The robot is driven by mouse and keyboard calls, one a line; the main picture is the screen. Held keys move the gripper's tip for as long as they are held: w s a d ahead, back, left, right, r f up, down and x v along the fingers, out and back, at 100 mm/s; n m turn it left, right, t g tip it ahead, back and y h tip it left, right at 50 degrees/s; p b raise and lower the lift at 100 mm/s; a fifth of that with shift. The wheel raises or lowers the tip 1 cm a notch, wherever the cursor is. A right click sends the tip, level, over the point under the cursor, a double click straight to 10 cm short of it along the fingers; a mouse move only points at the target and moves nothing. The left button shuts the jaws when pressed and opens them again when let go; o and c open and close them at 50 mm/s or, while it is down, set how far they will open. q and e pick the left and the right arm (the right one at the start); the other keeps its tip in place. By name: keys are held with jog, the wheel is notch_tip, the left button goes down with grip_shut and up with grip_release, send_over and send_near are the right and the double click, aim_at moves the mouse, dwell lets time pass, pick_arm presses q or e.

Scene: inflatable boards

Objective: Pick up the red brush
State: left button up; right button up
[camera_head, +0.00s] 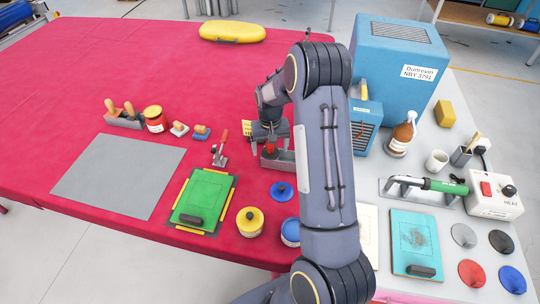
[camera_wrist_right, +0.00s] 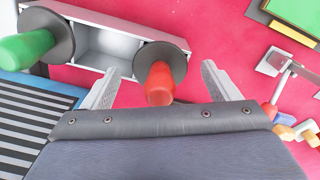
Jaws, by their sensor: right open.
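The red brush (camera_wrist_right: 160,85) shows in the right wrist view as a red handle with a dark round collar. It sits at the right end of a grey metal tray (camera_wrist_right: 113,20). A small part of the red brush (camera_head: 270,148) also shows in the head view, mostly hidden by my right arm. My right gripper (camera_wrist_right: 158,88) is open, with one finger on each side of the red handle. I cannot tell whether the fingers touch it. In the head view my right gripper (camera_head: 268,138) is over the tray. My left gripper is not in view.
A green-handled brush (camera_wrist_right: 27,48) sits at the tray's other end. A blue machine (camera_head: 367,125) stands right of my arm. The red cloth's far left is clear.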

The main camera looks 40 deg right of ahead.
jog(key=c, duration=1.1)
jog(key=shift+r+p, duration=0.6)
jog(key=shift+r, duration=0.1)
notch_tip(320, 180, up, 3)
jog(key=shift+s+a+f+p, duration=0.1)
jog(key=shift+f+p, duration=0.1)
jog(key=shift+p, duration=0.65)
jog(key=s+a+r+p, duration=0.1)
jog(key=s+a+r, duration=0.1)
jog(key=s+r, duration=0.1)
jog(key=s+a+r+p, duration=0.1)
jog(key=s+a+r, duration=0.1)
jog(key=s, duration=0.3)
jog(key=s+a+r+p, duration=0.1)
jog(key=s+a+r, duration=0.2)
jog(key=s+r, duration=0.1)
